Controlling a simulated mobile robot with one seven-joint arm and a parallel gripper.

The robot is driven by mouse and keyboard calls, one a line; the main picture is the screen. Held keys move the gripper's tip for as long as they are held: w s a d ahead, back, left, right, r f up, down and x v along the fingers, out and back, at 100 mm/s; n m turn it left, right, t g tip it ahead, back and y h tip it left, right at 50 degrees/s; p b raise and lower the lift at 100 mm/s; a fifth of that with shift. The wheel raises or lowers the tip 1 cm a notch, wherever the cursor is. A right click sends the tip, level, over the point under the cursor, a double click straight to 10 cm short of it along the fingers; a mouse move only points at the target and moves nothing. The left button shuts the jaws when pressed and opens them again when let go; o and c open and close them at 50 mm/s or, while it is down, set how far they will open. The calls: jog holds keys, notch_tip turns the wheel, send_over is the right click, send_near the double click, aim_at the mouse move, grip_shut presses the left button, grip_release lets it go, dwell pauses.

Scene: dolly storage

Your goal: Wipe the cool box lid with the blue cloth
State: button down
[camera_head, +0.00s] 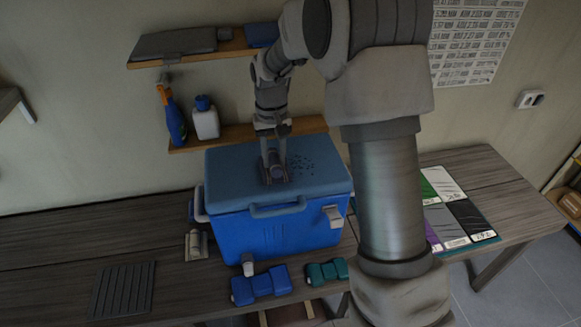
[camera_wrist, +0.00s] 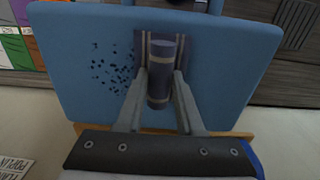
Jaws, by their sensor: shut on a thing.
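The cool box (camera_head: 275,235) stands on the bench with its blue lid (camera_head: 225,165) shut. A patch of dark specks (camera_head: 303,163) lies on the lid, right of my gripper (camera_head: 273,152). The specks (camera_wrist: 112,72) show left of the gripper in the wrist view. My gripper (camera_wrist: 160,78) points down at the lid and is shut on a dull slate-blue roll with pale bands, which I take for the blue cloth (camera_wrist: 159,88). Its flat striped part (camera_wrist: 140,48) appears to lie on the lid. The cloth (camera_head: 275,170) is partly hidden by the fingers in the head view.
Wall shelves behind hold a blue spray bottle (camera_head: 171,118), a white bottle (camera_head: 205,120) and a grey folded item (camera_head: 172,43). Blue (camera_head: 262,285) and green (camera_head: 327,272) bundles lie in front of the box. Coloured sheets (camera_head: 460,218) lie right. The bench's left part is mostly clear.

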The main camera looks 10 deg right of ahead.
jog(key=shift+r, duration=0.1)
notch_tip(320, 180, up, 4)
jog(key=p, duration=0.3)
dwell(0.3)
jog(key=shift+s, duration=0.1)
dwell(0.4)
